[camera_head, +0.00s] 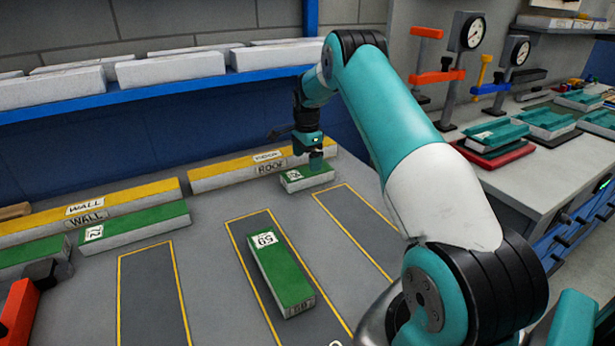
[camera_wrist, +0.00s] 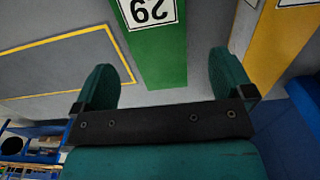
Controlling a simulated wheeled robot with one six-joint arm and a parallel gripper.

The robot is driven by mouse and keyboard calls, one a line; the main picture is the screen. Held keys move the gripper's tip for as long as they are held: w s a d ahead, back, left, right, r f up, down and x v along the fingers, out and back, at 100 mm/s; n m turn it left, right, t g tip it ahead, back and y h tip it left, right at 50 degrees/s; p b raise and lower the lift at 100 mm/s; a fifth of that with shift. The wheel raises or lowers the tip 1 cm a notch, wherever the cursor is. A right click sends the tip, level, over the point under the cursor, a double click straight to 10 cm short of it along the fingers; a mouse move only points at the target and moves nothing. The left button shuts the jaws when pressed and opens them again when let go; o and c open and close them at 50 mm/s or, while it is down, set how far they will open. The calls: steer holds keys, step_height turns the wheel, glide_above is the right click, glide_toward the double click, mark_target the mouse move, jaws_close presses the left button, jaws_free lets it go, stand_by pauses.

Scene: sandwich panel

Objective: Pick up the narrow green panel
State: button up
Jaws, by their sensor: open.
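A green-topped panel (camera_head: 306,180) with a white number label lies at the back, in front of the ROOF row. My gripper (camera_head: 316,158) is over its right part and hides some of it. In the wrist view the same panel (camera_wrist: 158,62) runs between my open fingers (camera_wrist: 161,65), with nothing clamped; whether they are level with it I cannot tell. Another green panel (camera_head: 280,272), labelled 59, lies alone on the middle marked bay. A longer green panel (camera_head: 140,226) lies in front of the WALL row. Which one is the narrow panel is not certain.
Yellow-topped panels, WALL (camera_head: 110,206) and ROOF (camera_head: 225,171), stand along the back. A blue shelf (camera_head: 150,95) with white blocks is above. An orange-red object (camera_head: 20,312) is at left. The left marked bay (camera_head: 150,290) is empty.

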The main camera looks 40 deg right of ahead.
mark_target(307, 171)
step_height(307, 171, down, 5)
steer(key=shift+s+f+p, duration=0.1)
steer(key=shift+p, duration=0.4)
steer(key=c, duration=1)
